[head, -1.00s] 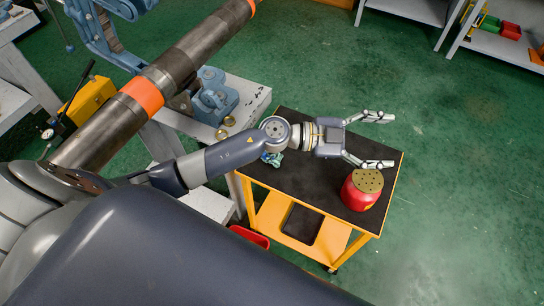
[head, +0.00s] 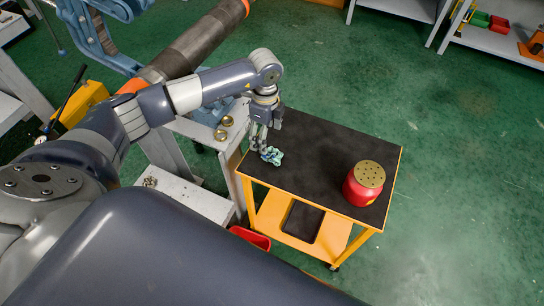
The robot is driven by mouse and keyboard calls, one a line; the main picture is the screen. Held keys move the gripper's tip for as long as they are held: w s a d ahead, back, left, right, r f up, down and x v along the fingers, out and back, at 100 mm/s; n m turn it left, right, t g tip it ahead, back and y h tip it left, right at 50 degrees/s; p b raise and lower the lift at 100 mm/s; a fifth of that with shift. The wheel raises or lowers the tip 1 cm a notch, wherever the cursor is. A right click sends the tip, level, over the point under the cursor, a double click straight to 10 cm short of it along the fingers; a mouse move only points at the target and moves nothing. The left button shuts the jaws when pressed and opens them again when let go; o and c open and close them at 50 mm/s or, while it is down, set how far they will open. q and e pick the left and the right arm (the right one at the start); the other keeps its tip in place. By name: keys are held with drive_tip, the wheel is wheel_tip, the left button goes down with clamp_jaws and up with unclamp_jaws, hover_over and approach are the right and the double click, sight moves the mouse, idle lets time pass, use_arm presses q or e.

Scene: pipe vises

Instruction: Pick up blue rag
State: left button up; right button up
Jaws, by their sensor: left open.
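The blue rag (head: 271,155) is a small crumpled light blue-green cloth. It lies on the black top of the orange cart (head: 320,150), near its left edge. My left gripper (head: 258,149) points down at the left edge of the cart top, just beside the rag on its left. Its fingers are apart and it holds nothing that I can see. Whether a fingertip touches the rag I cannot tell. My right gripper is not in view.
A red container with a perforated brass-coloured lid (head: 369,174) stands at the cart's right side. A large pipe (head: 205,38) and a grey bench (head: 212,128) with brass pieces lie to the left. The middle of the cart top is clear.

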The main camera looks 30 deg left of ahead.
sight(269, 151)
use_arm(q)
wheel_tip(269, 151, down, 5)
drive_tip(key=b, duration=0.3)
drive_tip(key=shift+w+r, duration=0.1)
drive_tip(key=shift+r, duration=0.1)
drive_tip(key=f+b, duration=0.5)
drive_tip(key=shift+w+d, duration=0.25)
drive_tip(key=shift+w, duration=0.15)
drive_tip(key=c, duration=0.8)
drive_tip(key=shift+r, duration=0.1)
